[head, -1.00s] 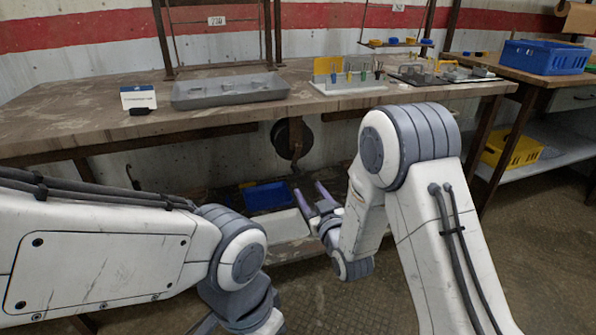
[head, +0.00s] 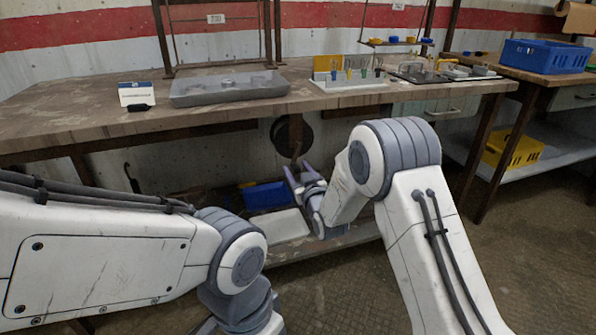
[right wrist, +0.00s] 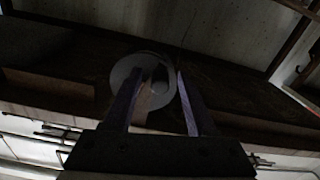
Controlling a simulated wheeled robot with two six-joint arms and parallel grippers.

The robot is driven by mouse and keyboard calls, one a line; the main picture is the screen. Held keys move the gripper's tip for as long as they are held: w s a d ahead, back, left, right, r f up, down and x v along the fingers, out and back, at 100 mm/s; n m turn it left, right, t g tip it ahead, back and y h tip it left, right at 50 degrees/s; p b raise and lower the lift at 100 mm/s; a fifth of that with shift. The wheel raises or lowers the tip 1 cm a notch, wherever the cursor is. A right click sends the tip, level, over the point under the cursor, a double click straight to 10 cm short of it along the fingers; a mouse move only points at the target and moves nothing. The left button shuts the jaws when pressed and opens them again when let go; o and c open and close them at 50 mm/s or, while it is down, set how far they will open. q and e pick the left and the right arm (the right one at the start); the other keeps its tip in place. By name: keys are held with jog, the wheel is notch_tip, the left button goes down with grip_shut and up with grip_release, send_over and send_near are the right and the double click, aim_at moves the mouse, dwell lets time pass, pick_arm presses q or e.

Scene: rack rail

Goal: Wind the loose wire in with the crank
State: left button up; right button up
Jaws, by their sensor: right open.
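A dark round reel (head: 286,130) hangs under the workbench against the wall, with a brownish crank (head: 296,151) at its front. My right gripper (head: 296,166) is open and empty just below and in front of the crank, pointing up toward it. In the right wrist view, a pale disc (right wrist: 121,76) lies beyond the open fingers (right wrist: 159,74), and a rounded crank handle (right wrist: 160,82) appears between them; I cannot tell whether they touch it. My left arm reaches down at lower left, its gripper out of view. I cannot make out the loose wire.
The workbench (head: 60,120) spans above the reel, carrying a grey tray (head: 228,91) and a small sign (head: 136,94). Below are a blue bin (head: 267,195) and a pale tray (head: 282,227). A side bench with a yellow crate (head: 512,150) stands at right.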

grip_shut()
jog(key=shift+a+m, duration=0.1)
jog(key=shift+m, duration=0.2)
notch_tip(320, 180, up, 11)
jog(key=m+b, duration=0.1)
jog(key=m, duration=2.7)
jog(key=shift+f, duration=0.1)
jog(key=shift+w+d+m, duration=0.15)
jog(key=shift+d+m, duration=0.35)
jog(key=shift+m, duration=0.45)
jog(key=shift+w+d+m, duration=0.1)
jog(key=shift+d+m, duration=0.35)
jog(key=shift+m, duration=0.5)
